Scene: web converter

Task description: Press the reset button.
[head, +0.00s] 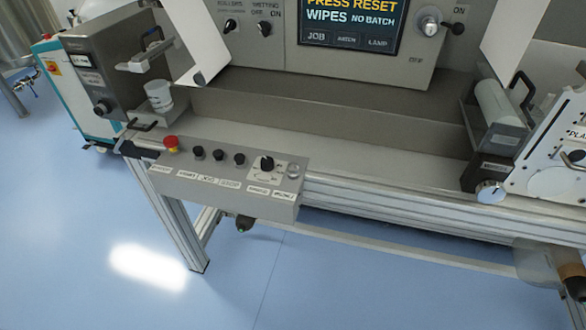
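A grey control box (225,190) is mounted on the front rail of the machine. The screen (350,22) reads "PRESS RESET", "WIPES" and "NO BATCH". Neither gripper is in view.
A white cup (159,95) stands at the left unit. A white roller (498,104) and a labelled plate (553,150) are at the right. A brown-cored roll (572,270) is low at the right. The blue floor (330,285) in front is largely clear.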

